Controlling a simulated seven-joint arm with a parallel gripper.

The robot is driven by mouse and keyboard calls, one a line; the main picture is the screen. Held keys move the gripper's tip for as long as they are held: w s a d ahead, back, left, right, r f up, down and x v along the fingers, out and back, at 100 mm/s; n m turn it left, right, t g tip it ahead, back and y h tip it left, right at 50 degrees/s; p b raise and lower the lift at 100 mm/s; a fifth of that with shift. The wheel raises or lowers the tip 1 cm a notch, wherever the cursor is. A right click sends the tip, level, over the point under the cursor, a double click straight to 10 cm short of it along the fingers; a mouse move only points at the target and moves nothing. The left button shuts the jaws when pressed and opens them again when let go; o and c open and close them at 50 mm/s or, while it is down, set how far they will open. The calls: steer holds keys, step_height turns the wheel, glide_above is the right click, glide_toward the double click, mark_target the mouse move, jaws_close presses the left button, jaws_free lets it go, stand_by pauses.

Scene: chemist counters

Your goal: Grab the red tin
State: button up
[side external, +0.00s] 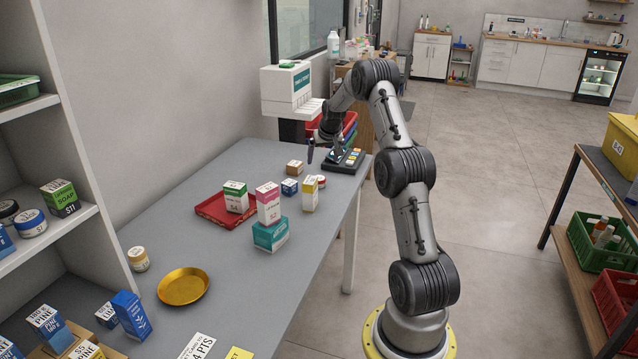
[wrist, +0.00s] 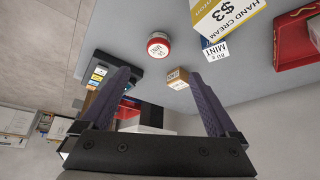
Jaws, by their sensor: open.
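The red tin (side external: 321,182) is a small round tin with a white label, standing on the grey counter beside the yellow-and-white hand cream box (side external: 310,194). In the wrist view the red tin (wrist: 159,45) lies past the fingertips, roughly centred between them and apart from both. My gripper (side external: 323,152) is above the far part of the counter, close to the tin. In the wrist view my gripper (wrist: 160,82) has its two dark fingers spread with nothing held between them.
A keypad terminal (side external: 345,161) sits behind the tin. A small brown box (side external: 294,167) and a blue mint box (side external: 289,187) stand left of it. Taller boxes and a red tray (side external: 212,210) are nearer. The counter around the gold dish (side external: 183,286) is mostly clear.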

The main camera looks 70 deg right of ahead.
glide_above(320, 179)
steer(key=a, duration=0.2)
steer(key=f, duration=0.6)
steer(key=shift+s+f, duration=0.35)
steer(key=shift+s, duration=0.05)
steer(key=shift+s+x, duration=0.15)
steer(key=shift+x, duration=1.25)
steer(key=shift+s+x, duration=0.15)
steer(key=shift+x, duration=1.25)
steer(key=shift+a+f, duration=0.1)
steer(key=c, duration=1.4)
